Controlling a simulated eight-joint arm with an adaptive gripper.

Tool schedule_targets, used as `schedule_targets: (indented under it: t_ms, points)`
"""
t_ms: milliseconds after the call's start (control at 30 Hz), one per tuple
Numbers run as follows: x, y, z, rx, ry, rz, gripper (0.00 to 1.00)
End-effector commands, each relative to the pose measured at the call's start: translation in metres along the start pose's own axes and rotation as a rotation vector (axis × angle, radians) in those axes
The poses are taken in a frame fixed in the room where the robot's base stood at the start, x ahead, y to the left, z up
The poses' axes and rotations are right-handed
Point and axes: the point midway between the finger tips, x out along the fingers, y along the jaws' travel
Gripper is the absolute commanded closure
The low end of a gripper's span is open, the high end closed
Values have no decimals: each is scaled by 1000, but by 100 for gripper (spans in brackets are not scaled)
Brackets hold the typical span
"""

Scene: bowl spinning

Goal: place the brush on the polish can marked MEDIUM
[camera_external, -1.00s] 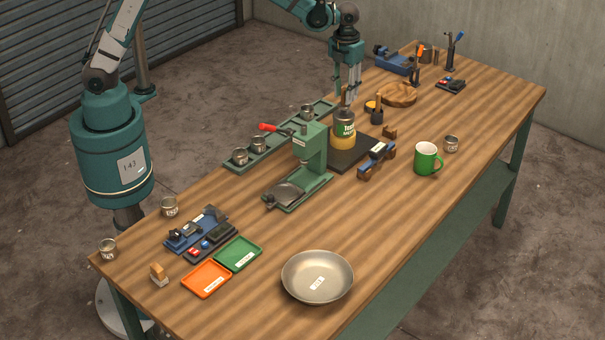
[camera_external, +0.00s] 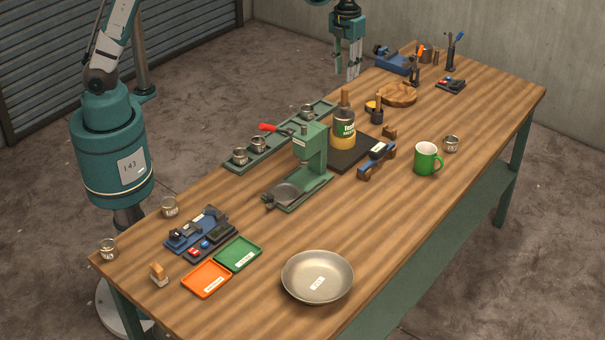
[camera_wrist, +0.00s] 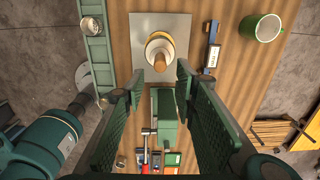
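A wooden handle (camera_external: 345,97), which looks like the brush, stands upright at the top of a jar (camera_external: 344,140) with a green label and amber lower part. The wrist view shows the handle (camera_wrist: 159,63) from above. Small metal cans stand on a green rack, one near the front (camera_external: 240,156), another beside it (camera_external: 255,144) and one at its far end (camera_external: 308,111). I cannot read which can says MEDIUM. My gripper (camera_external: 346,74) hangs above and behind the jar in the picture, open and empty; its spread fingers (camera_wrist: 157,78) show in the wrist view.
A green mug (camera_external: 427,158) is to the right. A metal bowl (camera_external: 317,277) and trays (camera_external: 238,254) are near the front. Loose cans stand at left (camera_external: 170,206) and right (camera_external: 451,144).

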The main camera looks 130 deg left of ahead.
Motion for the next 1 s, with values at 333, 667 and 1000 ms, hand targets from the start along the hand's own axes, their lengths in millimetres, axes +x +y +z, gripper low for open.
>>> schedule_targets:
  t_ms: [333, 667, 1000]
  points:
    - [-30, 0, 0, 0, 0, 0, 71]
    - [-32, 0, 0, 0, 0, 0, 71]
    - [-32, 0, 0, 0, 0, 0, 71]
